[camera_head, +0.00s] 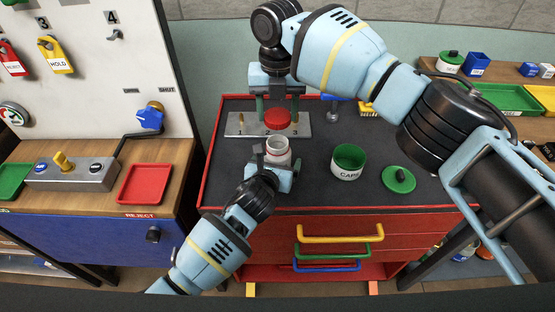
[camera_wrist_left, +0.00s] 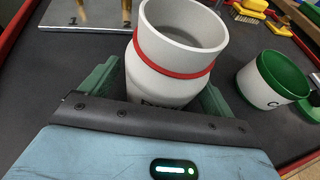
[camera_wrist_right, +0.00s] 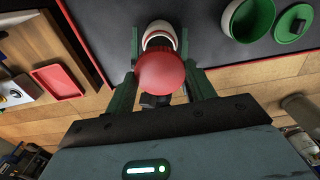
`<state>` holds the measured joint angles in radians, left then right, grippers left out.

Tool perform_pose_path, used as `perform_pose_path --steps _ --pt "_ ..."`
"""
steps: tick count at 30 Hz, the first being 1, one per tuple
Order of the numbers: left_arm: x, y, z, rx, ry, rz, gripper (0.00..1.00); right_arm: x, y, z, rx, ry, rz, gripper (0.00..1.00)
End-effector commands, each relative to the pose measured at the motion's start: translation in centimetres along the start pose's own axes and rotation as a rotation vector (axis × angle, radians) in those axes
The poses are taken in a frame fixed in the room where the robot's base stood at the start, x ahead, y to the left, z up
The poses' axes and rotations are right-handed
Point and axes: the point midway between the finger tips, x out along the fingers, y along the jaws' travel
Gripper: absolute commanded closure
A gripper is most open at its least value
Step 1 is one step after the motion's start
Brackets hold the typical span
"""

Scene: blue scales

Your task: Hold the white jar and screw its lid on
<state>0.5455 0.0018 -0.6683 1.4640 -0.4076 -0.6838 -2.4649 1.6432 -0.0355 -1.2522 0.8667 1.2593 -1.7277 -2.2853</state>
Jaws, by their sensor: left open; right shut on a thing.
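The white jar (camera_head: 277,151) stands upright and uncovered on the dark cart top, with a red ring below its mouth. In the left wrist view, the jar (camera_wrist_left: 178,58) is between the green fingers of my open left gripper (camera_wrist_left: 160,100); contact is unclear. It also shows in the head view (camera_head: 272,168). My right gripper (camera_head: 278,108) is shut on the red lid (camera_head: 277,121), held in the air apart from the jar. In the right wrist view, the lid (camera_wrist_right: 162,73) partly hides the jar (camera_wrist_right: 159,38).
A white and green CAPS cup (camera_head: 347,172) and a green lid (camera_head: 398,180) stand right of the jar. A metal plate (camera_head: 240,125) with pegs lies behind. A red tray (camera_head: 145,184) is on the left bench. The cart's red rim (camera_head: 207,165) bounds the top.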

Motion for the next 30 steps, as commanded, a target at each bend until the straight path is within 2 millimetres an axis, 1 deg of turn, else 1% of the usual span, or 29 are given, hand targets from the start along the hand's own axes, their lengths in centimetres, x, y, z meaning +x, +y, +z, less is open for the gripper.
perform_pose_path --steps 7,22,26,30 --pt "0.0 0.0 0.0 0.0 0.0 0.0 0.12 0.0 0.0 0.0 0.0 0.0 0.0 0.67" --pt "0.0 0.0 0.0 0.0 0.001 0.0 0.77 0.0 0.0 0.0 0.0 0.0 0.0 0.67" --pt "0.0 0.0 0.0 0.0 0.001 0.0 0.78 0.2 0.0 0.0 0.0 0.001 0.0 0.67" --pt "0.0 0.0 0.0 0.0 0.001 0.0 0.78 1.6 0.0 -0.1 0.0 0.004 0.001 0.67"
